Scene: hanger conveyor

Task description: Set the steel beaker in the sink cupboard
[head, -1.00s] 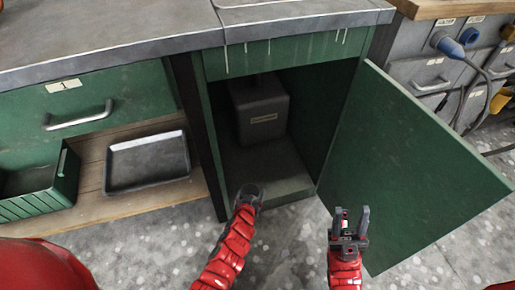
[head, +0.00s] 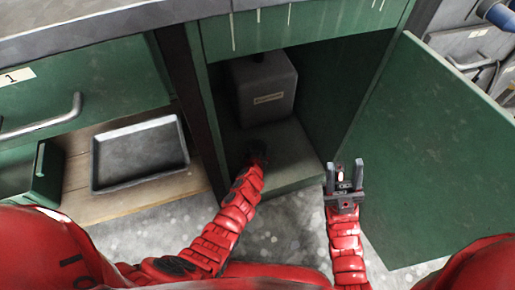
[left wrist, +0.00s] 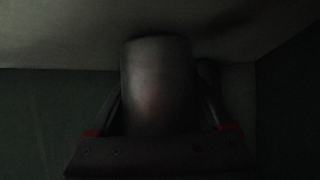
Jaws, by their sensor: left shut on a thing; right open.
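The sink cupboard (head: 290,158) stands open in the head view, its green door (head: 440,150) swung out to the right. My left gripper (head: 258,150) reaches into the cupboard, low over its floor and in front of a grey box. In the left wrist view it is shut on the steel beaker (left wrist: 158,85), a dark metal cylinder between the two fingers. The beaker looks upright, but the dim light hides whether it touches the floor. In the head view my gripper and arm hide the beaker. My right gripper (head: 344,174) is open and empty, outside the cupboard near the door.
The grey labelled box (head: 265,88) takes up the back of the cupboard. The cupboard floor is clear to the right of my left gripper. A dark tray (head: 140,155) lies on the wooden shelf at left, beside a green bin (head: 45,175). A grey worktop (head: 90,18) overhangs above.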

